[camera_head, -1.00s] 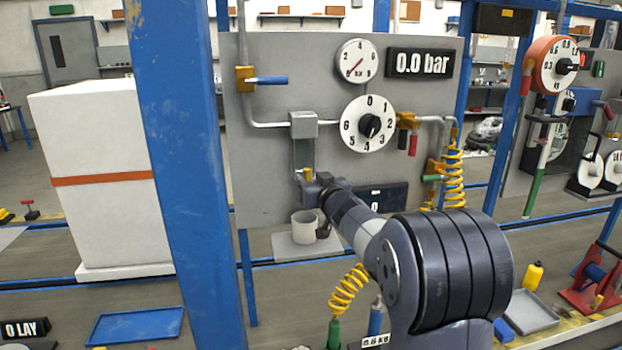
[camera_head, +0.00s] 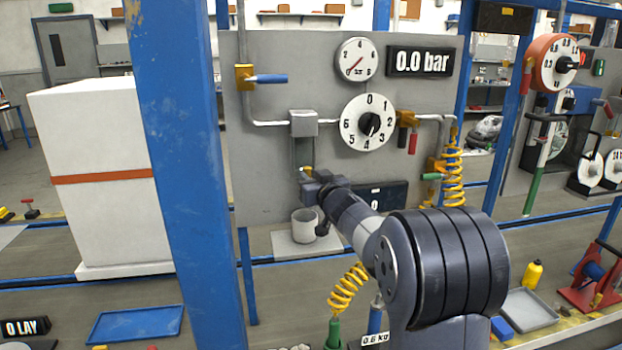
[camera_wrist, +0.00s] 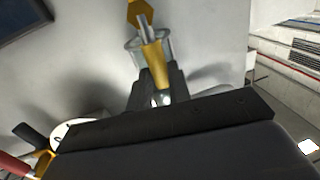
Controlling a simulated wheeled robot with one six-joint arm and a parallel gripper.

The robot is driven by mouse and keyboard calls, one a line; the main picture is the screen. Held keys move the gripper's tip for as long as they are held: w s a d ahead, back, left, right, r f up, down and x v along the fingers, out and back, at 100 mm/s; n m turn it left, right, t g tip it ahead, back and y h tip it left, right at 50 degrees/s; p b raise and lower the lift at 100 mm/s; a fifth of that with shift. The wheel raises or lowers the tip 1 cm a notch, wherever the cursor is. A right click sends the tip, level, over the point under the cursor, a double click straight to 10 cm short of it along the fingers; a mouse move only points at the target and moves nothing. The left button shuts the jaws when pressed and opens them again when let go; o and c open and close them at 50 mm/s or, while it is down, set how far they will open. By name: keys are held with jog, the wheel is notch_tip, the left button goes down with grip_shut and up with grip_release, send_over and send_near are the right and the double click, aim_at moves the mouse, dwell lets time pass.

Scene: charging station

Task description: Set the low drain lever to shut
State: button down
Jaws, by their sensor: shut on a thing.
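The low drain lever is a small yellow handle (camera_head: 307,171) under the grey box and clear tube on the left of the grey panel. In the wrist view, the yellow lever (camera_wrist: 154,65) runs down between my fingers from a grey stem and a yellow fitting. My gripper (camera_head: 308,181) is at the lever in the head view. In the wrist view, my gripper (camera_wrist: 160,82) is shut on the lever's end. The dark fingers hide that end. The lever's exact angle is hard to tell.
A grey cup (camera_head: 304,226) stands on a plate (camera_head: 290,245) just below my gripper. A blue-handled valve (camera_head: 266,79), a red lever (camera_head: 412,144) and a green lever (camera_head: 433,177) sit elsewhere on the panel. A blue post (camera_head: 185,150) stands to the left.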

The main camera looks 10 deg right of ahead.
jog(key=shift+d, duration=0.15)
jog(key=d+f+m+t+h+b, duration=0.1)
jog(key=d+f+m+b, duration=0.1)
jog(key=m, duration=0.8)
jog(key=d+f+m+t+h+b, duration=0.1)
jog(key=f+m, duration=0.4)
jog(key=m, duration=0.5)
jog(key=shift+d+t+h+b, duration=0.3)
jog(key=shift+d+h+b, duration=0.5)
jog(key=shift+d, duration=0.45)
jog(key=c, duration=1.3)
grip_release()
jog(key=s+f+b, duration=0.2)
jog(key=s, duration=0.8)
jog(key=shift+s, duration=0.3)
